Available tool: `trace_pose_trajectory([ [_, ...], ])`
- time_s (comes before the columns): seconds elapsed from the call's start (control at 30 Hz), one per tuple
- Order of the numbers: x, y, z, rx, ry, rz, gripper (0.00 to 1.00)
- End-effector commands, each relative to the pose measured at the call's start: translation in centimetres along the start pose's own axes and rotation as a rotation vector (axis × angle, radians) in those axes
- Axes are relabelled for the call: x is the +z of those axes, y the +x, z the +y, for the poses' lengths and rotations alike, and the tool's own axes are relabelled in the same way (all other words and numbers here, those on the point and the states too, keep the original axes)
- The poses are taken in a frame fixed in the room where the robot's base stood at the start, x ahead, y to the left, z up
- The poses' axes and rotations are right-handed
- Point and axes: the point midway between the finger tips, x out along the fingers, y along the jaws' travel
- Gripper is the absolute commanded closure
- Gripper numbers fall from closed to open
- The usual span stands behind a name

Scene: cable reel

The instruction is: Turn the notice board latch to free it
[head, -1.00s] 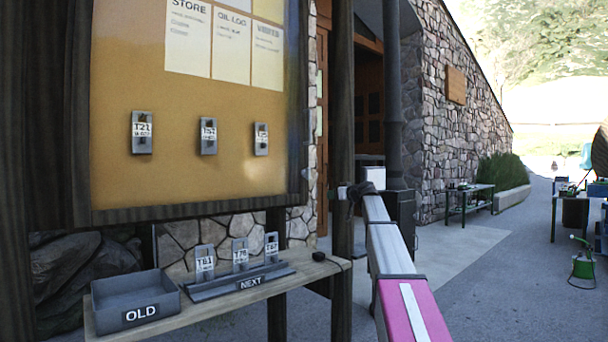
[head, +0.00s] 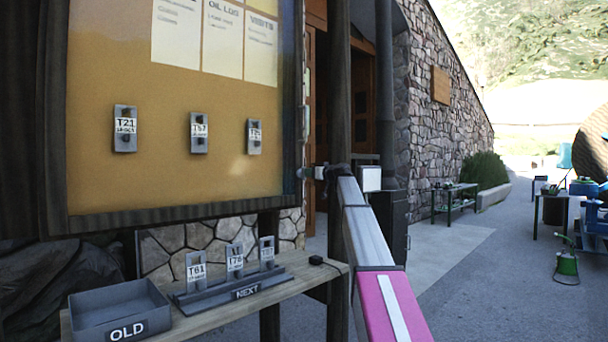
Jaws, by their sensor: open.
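The notice board (head: 180,208) fills the left of the view, with a dark wooden frame and a tan face. Several paper sheets are pinned at its top, and a row of three grey tags hangs below them. My arm reaches up from the lower right. My gripper (head: 304,172) is at the right edge of the board's frame, about halfway up the visible part. It looks small and is seen from behind and the side. It is open. I cannot make out the latch clearly; it may be hidden at the gripper. Contact cannot be told.
A wooden shelf (head: 200,322) under the board bears an OLD tray (head: 120,312), a NEXT rack (head: 232,287) with three tags, and a small dark object (head: 316,260). A dark post (head: 340,100) stands just behind my gripper.

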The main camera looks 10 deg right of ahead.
Motion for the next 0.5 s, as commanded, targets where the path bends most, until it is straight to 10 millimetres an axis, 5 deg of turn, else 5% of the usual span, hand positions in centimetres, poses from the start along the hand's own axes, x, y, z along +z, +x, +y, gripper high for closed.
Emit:
trace_pose_trajectory([
  [0.2, -0.1, 4.1, 0.1, -0.001, 0.001, 0.0, 0.57],
  [0.5, 0.0, 5.5, 0.0, 0.0, 0.0, 0.0, 0.57],
])
